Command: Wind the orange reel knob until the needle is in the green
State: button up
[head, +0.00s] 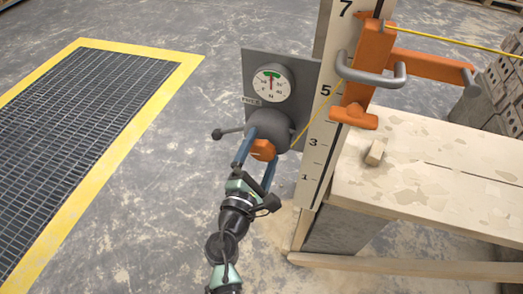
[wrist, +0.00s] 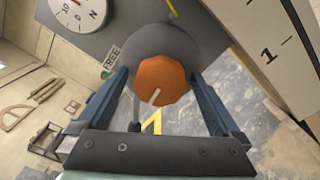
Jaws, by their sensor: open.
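The orange reel knob (head: 263,150) sits on the front of the grey reel (head: 274,124), below a round dial (head: 272,84). In the head view the dial's red needle points up at the green band at the top. In the wrist view the knob (wrist: 161,80) is faceted, with a pale mark on its face. My gripper (head: 255,152) is open, its two blue fingers on either side of the knob. In the wrist view the gripper (wrist: 160,85) shows gaps between fingers and knob. The dial is partly cut off there (wrist: 77,10).
A small lever with a dark ball (head: 217,134) sticks out left of the reel, near a FREE label (head: 251,100). A numbered white post (head: 318,140) and a wooden bench (head: 430,170) stand to the right. A yellow line (head: 312,112) runs up from the reel.

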jog(key=v, duration=1.3)
dwell(1.0)
